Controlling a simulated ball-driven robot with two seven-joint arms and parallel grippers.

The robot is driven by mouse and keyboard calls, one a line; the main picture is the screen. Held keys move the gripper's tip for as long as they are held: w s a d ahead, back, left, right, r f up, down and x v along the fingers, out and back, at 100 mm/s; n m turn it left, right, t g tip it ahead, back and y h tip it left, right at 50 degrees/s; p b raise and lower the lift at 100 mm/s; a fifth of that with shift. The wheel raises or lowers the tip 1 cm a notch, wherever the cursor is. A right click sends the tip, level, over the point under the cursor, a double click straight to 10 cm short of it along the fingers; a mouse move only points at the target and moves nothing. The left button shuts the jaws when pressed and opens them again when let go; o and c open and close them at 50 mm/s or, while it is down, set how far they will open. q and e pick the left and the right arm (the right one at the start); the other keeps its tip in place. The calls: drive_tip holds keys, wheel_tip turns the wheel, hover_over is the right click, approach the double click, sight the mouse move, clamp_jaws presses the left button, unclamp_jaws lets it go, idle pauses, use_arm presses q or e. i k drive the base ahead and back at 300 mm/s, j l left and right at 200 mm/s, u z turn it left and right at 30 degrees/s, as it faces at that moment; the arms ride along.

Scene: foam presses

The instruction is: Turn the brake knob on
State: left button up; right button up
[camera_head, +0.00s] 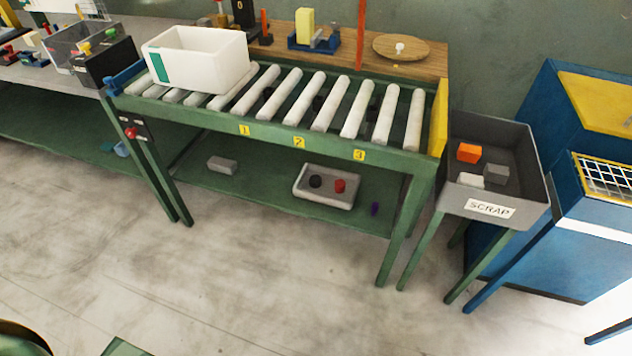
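A small red knob (130,133) sits on a dark panel (139,129) on the front left leg of the green roller conveyor (330,148). I take it as the brake knob. Small pale marks show on the panel, but they are too small to read, and I cannot tell which way the knob is turned. Neither of my grippers is in view.
A white bin (215,62) rests on the rollers at the left. A grey tray (322,199) lies on the lower shelf. A grey scrap bin (540,190) and blue cabinet (540,265) stand right. The floor (260,285) in front is mostly clear.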

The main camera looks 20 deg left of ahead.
sight(130, 132)
drive_tip(key=u, duration=1.75)
